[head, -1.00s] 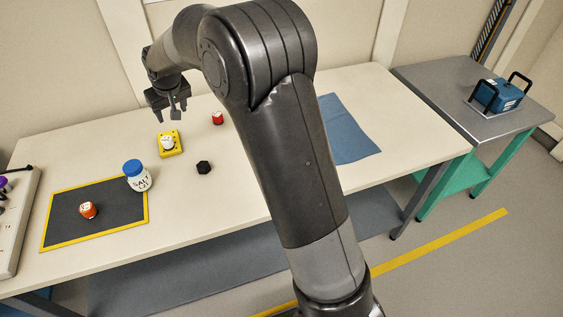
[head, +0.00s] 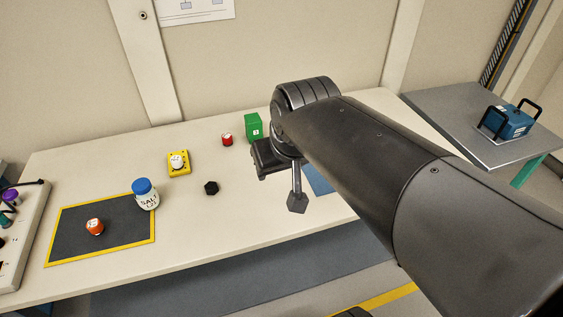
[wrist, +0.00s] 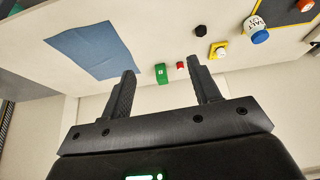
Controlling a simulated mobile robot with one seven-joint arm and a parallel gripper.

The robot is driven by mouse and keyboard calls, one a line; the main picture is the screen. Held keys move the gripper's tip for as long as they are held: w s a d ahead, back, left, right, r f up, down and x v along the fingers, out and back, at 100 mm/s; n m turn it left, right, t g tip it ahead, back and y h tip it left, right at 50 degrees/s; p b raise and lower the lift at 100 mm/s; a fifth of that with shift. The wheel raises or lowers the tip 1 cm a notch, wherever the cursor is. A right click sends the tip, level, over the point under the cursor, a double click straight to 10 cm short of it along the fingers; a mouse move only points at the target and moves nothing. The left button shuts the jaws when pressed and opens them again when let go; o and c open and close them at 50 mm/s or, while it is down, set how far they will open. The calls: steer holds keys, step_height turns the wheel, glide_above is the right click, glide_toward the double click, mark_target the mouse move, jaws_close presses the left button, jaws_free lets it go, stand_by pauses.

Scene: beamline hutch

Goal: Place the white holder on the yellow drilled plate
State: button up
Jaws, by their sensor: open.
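The yellow drilled plate (head: 186,171) lies on the pale bench, left of centre in the head view. The white holder (head: 177,161) stands upright on it, apart from my gripper. In the wrist view the yellow plate (wrist: 213,56) and the white holder (wrist: 221,50) show small, beyond the right finger. My gripper (wrist: 163,70) is open, with nothing between its fingers. In the head view it is well to the right of the plate, above the bench and partly hidden by my arm.
A red-and-white piece (head: 227,139), a green block (head: 253,126) and a black hexagonal piece (head: 211,188) stand between plate and gripper. A blue cloth (wrist: 92,50) lies right.

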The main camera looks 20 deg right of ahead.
steer(key=s+d+f, duration=0.1)
steer(key=s+f, duration=0.1)
steer(key=s, duration=0.3)
steer(key=shift+s+d+m, duration=0.15)
steer(key=shift+s+m, duration=0.15)
steer(key=shift+s, duration=0.05)
stand_by(0.9)
